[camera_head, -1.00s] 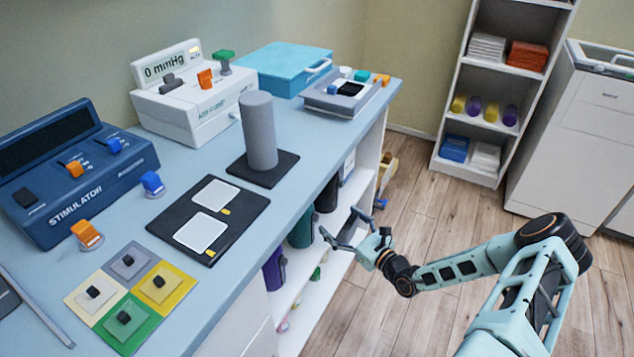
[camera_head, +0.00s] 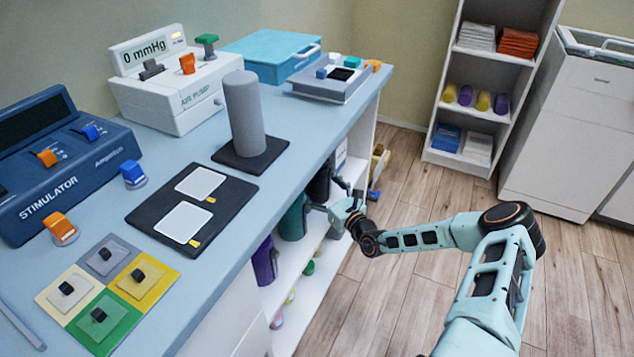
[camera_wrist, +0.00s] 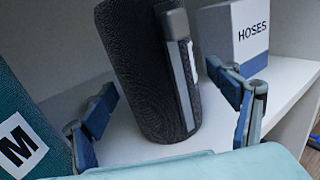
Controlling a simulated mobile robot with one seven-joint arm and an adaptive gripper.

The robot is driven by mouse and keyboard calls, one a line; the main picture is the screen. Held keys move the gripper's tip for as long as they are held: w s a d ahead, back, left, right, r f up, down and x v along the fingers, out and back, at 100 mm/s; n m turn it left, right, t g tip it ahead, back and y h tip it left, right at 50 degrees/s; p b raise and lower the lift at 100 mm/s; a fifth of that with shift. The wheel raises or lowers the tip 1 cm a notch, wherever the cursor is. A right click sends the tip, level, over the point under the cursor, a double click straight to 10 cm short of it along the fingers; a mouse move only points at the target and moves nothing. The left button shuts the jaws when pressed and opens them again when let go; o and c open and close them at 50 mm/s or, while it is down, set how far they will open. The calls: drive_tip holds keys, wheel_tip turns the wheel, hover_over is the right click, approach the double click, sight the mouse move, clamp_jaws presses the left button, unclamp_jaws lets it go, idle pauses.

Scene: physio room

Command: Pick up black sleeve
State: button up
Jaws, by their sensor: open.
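The black sleeve (camera_wrist: 150,75) stands upright on the white shelf under the counter, with a grey and white strip down its side. In the head view only part of the sleeve (camera_head: 319,184) shows behind my gripper. My gripper (camera_wrist: 162,88) is open, one finger at each side of the sleeve's front in the wrist view. The fingers are not closed on it. In the head view my gripper (camera_head: 322,195) reaches into the shelf opening. Whether a finger touches the sleeve cannot be told.
A teal sleeve (camera_wrist: 25,125) marked M stands close to my left finger. A box labelled HOSES (camera_wrist: 237,35) is close behind the right finger. A purple sleeve (camera_head: 265,262) stands farther left on the shelf (camera_head: 305,270).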

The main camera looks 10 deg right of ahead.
drive_tip(key=shift+w+a, duration=0.15)
drive_tip(key=shift+w, duration=0.15)
drive_tip(key=shift+c, duration=0.6)
drive_tip(key=c, duration=1.3)
drive_tip(key=shift+c, duration=0.4)
drive_tip(key=shift+r, duration=0.15)
